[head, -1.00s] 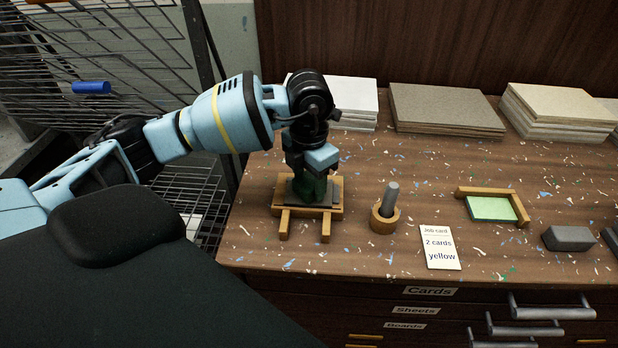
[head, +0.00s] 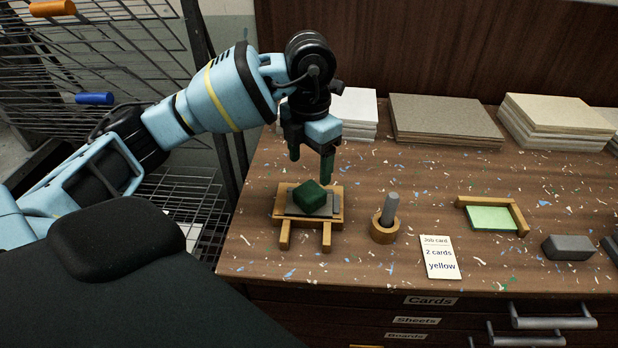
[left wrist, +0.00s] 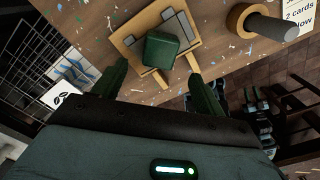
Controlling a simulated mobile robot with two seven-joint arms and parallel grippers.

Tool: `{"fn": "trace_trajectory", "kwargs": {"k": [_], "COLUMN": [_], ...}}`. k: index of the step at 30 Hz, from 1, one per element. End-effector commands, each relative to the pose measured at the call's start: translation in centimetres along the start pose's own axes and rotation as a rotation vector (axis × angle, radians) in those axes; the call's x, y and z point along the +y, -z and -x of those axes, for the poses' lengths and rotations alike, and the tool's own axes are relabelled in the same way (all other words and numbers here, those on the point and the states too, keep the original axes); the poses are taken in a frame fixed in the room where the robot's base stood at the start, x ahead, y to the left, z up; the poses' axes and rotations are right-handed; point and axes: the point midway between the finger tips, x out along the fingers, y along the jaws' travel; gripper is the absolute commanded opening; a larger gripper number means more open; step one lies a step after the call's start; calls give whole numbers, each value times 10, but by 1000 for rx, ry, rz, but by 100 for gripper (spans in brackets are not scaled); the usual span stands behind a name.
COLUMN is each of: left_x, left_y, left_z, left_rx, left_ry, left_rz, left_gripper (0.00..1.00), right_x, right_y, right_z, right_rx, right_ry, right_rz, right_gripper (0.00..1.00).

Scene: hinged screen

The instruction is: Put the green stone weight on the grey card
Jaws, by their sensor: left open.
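The green stone weight (head: 315,198) rests on the grey card (head: 296,210), which lies on a small wooden stand (head: 335,212) at the front left of the bench. The weight covers much of the card and sits turned at an angle to it. In the left wrist view the weight (left wrist: 161,50) is on the card (left wrist: 185,22), beyond the fingertips. My left gripper (head: 310,167) is open and empty, above and behind the weight, apart from it.
A green sheet (head: 492,217) sits in a wooden corner frame. Stacks of sheets (head: 446,120) line the back. A wire rack (head: 95,70) is at left.

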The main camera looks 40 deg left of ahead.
Motion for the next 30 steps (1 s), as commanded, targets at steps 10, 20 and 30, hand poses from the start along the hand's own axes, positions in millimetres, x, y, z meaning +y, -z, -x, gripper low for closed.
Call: {"fn": "trace_trajectory", "kwargs": {"k": [10, 20, 30], "left_x": [0, 0, 0], "left_y": [0, 0, 0], "left_z": [40, 42, 41], "left_rx": [-1, 0, 0], "left_ry": [1, 1, 1], "left_rz": [-1, -1, -1], "left_gripper": [72, 72, 72], "right_x": [0, 0, -1], "right_y": [2, -2, -4], "right_z": [1, 2, 3], "right_rx": [4, -4, -8], "right_ry": [0, 0, 0], "right_rz": [0, -1, -1], "right_gripper": [36, 36, 36]}}
